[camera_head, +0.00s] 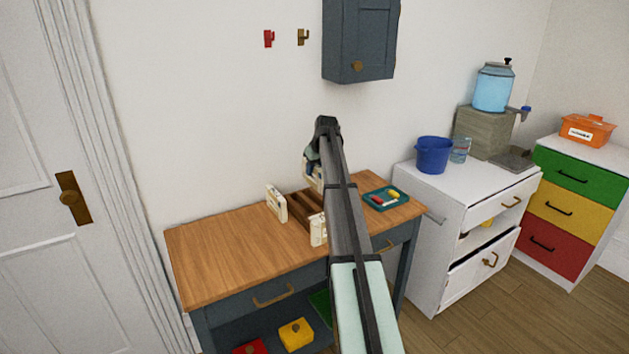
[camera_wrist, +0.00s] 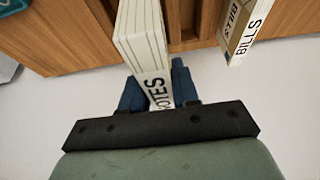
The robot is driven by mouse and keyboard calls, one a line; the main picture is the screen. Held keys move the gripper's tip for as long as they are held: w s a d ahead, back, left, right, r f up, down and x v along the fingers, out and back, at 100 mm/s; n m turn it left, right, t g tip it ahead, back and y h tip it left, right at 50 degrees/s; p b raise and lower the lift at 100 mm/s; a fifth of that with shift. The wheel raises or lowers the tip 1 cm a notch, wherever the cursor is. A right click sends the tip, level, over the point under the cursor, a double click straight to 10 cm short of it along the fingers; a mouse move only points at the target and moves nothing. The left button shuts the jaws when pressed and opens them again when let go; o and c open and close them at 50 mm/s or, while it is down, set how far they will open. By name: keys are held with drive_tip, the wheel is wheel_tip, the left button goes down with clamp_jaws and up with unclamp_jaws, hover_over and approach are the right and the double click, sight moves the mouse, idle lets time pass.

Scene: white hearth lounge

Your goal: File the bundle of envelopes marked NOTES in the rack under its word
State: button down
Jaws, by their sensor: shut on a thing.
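My gripper (camera_wrist: 157,92) is shut on a white bundle of envelopes (camera_wrist: 140,38) in the wrist view, with a blue finger on each side. In the head view my gripper (camera_head: 311,163) is over the back of the wooden table, and the held bundle (camera_head: 313,181) is partly hidden by my arm. The brown wooden rack (camera_head: 303,208) stands on the table, with slots seen partly in the wrist view (camera_wrist: 187,22). Its words cannot be read. A bundle marked BILLS (camera_wrist: 243,32) is beside it.
Two cream bundles stand at the rack's left (camera_head: 276,203) and front (camera_head: 318,229). A teal tray (camera_head: 375,203) with small red and yellow things is at right. The table's left half (camera_head: 215,249) is clear. A dark wall cabinet (camera_head: 358,40) hangs above.

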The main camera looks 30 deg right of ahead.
drive_tip(key=shift+d+r, duration=0.3)
drive_tip(key=shift+r, duration=0.15)
drive_tip(key=d, duration=0.5)
drive_tip(key=shift+f, duration=4.9)
drive_tip(key=shift+f, duration=0.15)
drive_tip(key=c, duration=0.8)
unclamp_jaws()
drive_tip(key=shift+c, duration=0.2)
